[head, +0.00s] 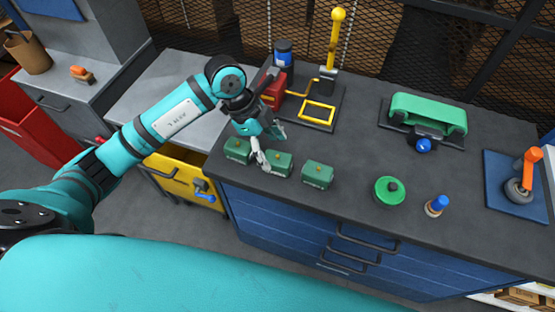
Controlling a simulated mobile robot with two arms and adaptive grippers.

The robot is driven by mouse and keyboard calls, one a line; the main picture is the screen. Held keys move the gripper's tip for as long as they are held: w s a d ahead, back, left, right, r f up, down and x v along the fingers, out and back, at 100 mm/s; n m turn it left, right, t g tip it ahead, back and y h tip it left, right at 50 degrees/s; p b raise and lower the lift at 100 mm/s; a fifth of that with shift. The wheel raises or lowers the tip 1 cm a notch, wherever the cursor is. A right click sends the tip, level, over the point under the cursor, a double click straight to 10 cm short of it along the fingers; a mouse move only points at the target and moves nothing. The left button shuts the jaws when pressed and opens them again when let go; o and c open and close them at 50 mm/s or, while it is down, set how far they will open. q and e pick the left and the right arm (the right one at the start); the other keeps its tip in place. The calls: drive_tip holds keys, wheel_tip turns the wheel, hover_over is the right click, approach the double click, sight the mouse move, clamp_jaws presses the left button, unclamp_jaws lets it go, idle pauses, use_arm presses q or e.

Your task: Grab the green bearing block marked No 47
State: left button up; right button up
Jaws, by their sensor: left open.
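Three green blocks stand in a row near the front left edge of the dark bench top: a left block (236,151), a middle block (280,164) and a right block (317,175). Each has a small yellowish fitting on top. Their markings are too small to read, so I cannot tell which is No 47. My left gripper (272,147) is open and empty, with its fingers spread just above and behind the left and middle blocks. One finger partly covers the left side of the middle block. My right gripper is not in view.
Behind the blocks stands a red and yellow fixture (318,112) with a tall yellow lever. A green-topped device (428,115), a round green part (389,190) and a blue-capped item (436,206) sit to the right. The bench top between them is clear.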

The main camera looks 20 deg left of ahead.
sight(276, 155)
use_arm(q)
drive_tip(key=shift+p+x, duration=0.65)
drive_tip(key=shift+x, duration=1.65)
drive_tip(key=shift+d, duration=0.1)
drive_tip(key=shift+r, duration=0.15)
clamp_jaws()
